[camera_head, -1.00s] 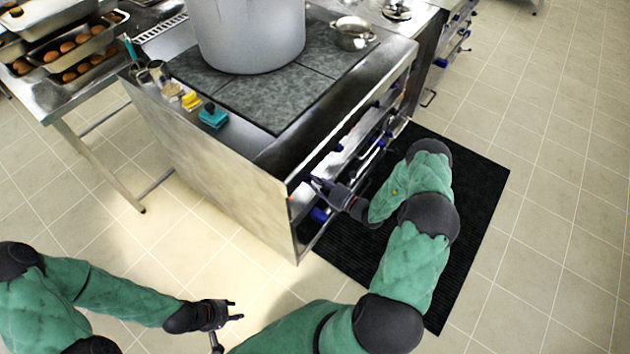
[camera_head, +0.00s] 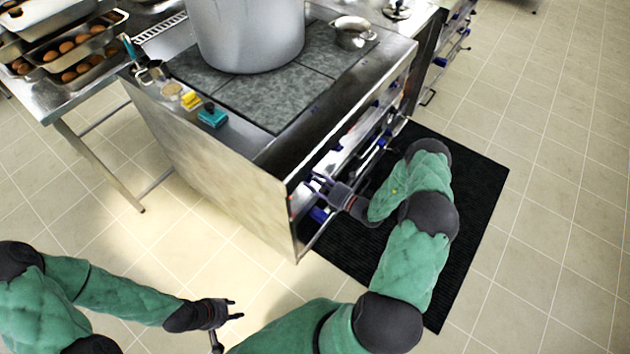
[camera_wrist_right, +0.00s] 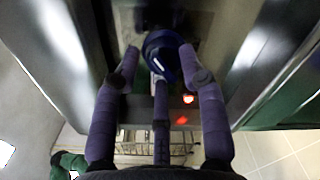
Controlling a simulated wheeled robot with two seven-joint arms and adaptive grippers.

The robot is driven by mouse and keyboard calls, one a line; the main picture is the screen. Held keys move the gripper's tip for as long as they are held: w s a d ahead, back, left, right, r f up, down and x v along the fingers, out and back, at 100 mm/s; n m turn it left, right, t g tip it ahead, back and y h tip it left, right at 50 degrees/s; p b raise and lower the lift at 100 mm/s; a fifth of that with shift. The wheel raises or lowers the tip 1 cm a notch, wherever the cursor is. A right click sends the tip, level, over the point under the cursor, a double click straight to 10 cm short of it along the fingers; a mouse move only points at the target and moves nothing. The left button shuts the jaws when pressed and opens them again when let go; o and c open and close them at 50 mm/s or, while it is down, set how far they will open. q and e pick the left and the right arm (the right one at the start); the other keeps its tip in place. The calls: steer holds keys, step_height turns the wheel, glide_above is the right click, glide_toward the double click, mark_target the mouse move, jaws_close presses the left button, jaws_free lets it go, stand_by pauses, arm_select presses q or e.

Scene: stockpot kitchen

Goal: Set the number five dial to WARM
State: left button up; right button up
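A blue dial (camera_wrist_right: 163,55) with a white pointer mark sits on the stove's front panel in the right wrist view. Its number and setting labels are not readable. My right gripper (camera_wrist_right: 162,82) is open, with its fingers spread around the dial's near side; contact cannot be told. In the head view, my right gripper (camera_head: 316,184) is at the near end of the stove front (camera_head: 345,150), where the dial is mostly hidden. My left gripper (camera_head: 235,309) is open and empty above the floor, away from the stove.
A large stockpot (camera_head: 248,35) and a small metal pot (camera_head: 352,32) stand on the stove top. A yellow sponge (camera_head: 191,100) and a teal one (camera_head: 212,116) lie near its left edge. A black mat (camera_head: 455,210) covers the floor in front.

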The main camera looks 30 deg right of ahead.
steer(key=v, duration=1.2)
stand_by(0.6)
